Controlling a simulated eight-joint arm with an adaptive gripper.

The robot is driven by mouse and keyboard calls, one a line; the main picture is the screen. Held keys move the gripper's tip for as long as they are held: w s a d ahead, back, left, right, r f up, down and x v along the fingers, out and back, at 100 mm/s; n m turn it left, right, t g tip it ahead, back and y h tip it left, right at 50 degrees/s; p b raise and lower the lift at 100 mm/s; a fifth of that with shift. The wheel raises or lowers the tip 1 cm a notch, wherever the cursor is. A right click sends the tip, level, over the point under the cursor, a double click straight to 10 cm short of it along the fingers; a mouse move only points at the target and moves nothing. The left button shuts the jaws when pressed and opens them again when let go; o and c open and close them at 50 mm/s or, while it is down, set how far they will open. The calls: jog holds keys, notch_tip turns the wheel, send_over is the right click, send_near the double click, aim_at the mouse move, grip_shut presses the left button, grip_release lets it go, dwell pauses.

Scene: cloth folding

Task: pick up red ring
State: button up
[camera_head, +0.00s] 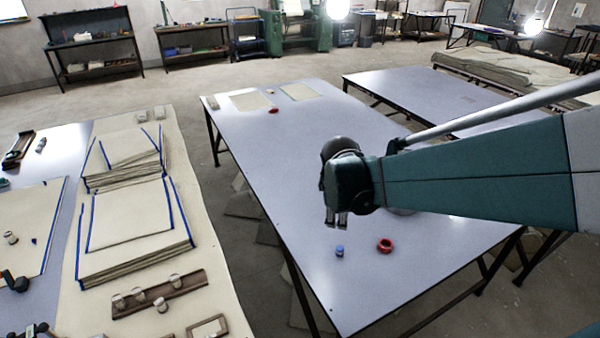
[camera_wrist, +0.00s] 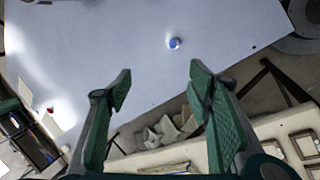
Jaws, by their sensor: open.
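The red ring (camera_head: 385,245) lies flat on the grey-blue table (camera_head: 300,190), near its front right part in the head view. My gripper (camera_head: 336,222) hangs above the table, left of the ring in that picture, and is apart from it. In the wrist view my gripper (camera_wrist: 160,88) has its two green fingers spread wide with nothing between them. I do not make out the ring in the wrist view.
A small blue object (camera_head: 339,250) stands left of the ring; it also shows in the wrist view (camera_wrist: 174,43). A darker red object (camera_head: 273,109) and pale sheets (camera_head: 300,91) lie at the table's far end. A cloth-covered table (camera_head: 205,200) stands left.

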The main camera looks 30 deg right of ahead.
jog(key=w+d+f+n+g+h+b, duration=0.15)
jog(key=d+f+n, duration=0.25)
jog(key=d+f, duration=0.7)
jog(key=n+g+b, duration=0.2)
jog(key=n+g, duration=0.1)
send_near(386, 241)
jog(key=shift+s+a+r+t, duration=0.15)
jog(key=shift+s+a, duration=0.05)
jog(key=shift+s, duration=0.3)
jog(key=shift+s+a+r+t, duration=0.1)
jog(key=shift+s+a+r, duration=0.1)
jog(key=shift+s, duration=0.3)
jog(key=shift+f, duration=0.15)
jog(key=shift+b+x, duration=0.35)
jog(key=shift+x, duration=0.85)
jog(key=shift+f, duration=0.1)
jog(key=shift+b+x, duration=0.9)
jog(key=shift+x, duration=1.65)
